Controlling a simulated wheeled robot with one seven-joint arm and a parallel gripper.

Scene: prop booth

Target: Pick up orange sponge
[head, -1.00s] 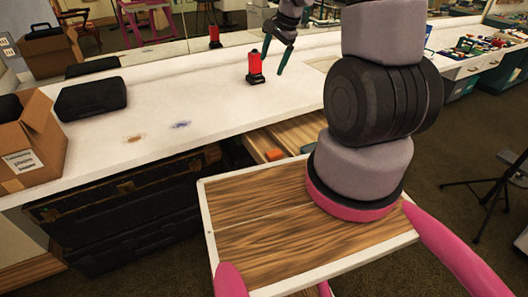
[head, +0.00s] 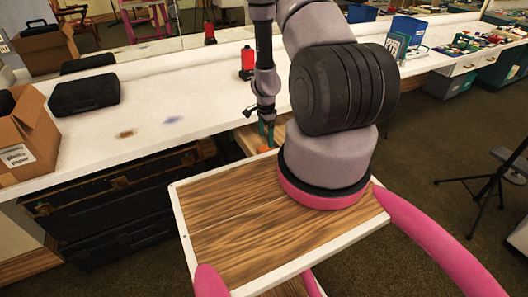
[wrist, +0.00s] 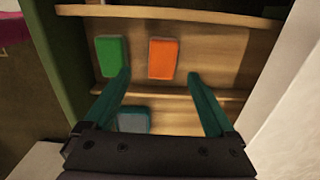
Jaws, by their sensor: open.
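The orange sponge (wrist: 162,58) lies in an open wooden drawer (wrist: 215,60), ahead of my fingertips in the wrist view. In the head view the orange sponge (head: 265,150) shows just under my gripper (head: 266,133), partly hidden by it. My gripper (wrist: 159,76) is open and empty, its teal fingers spread with the sponge between their lines and a little beyond the tips. A green sponge (wrist: 111,56) lies left of the orange one. A blue-teal block (wrist: 133,122) lies nearer, behind a wooden divider, partly hidden by my gripper.
The white counter (head: 170,95) runs above the drawer, with a red-and-black item (head: 247,63) and a black case (head: 85,96) on it. Dark cases (head: 120,190) stand below it. A pale wall (wrist: 285,110) borders the drawer on the right in the wrist view.

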